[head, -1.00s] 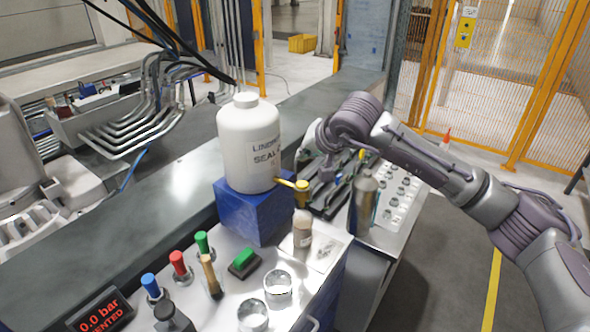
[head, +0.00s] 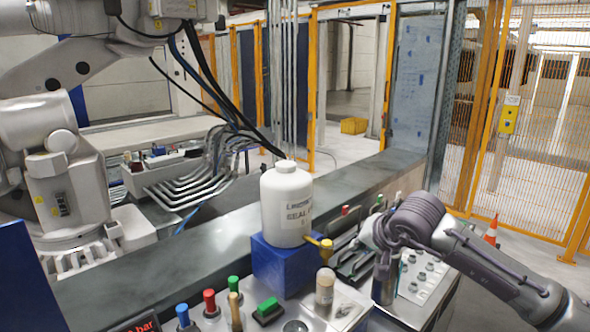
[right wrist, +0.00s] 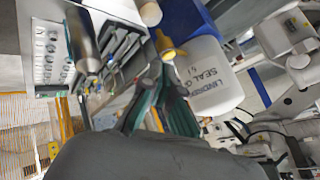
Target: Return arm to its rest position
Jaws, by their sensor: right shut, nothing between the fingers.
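My right arm comes in from the right in the head view. Its gripper (head: 352,255) hangs over the black tool area beside the white sealant bottle, and is partly hidden by the wrist. In the right wrist view the gripper's dark fingers (right wrist: 148,95) are shut and empty. The white bottle (head: 286,203) stands upright on a blue block (head: 283,262), apart from the gripper. The bottle also shows tilted in the right wrist view (right wrist: 212,75). My left gripper is not in view.
Coloured knobs (head: 209,302) and a green button (head: 268,308) are in front. A yellow-framed fence (head: 545,150) stands behind at right.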

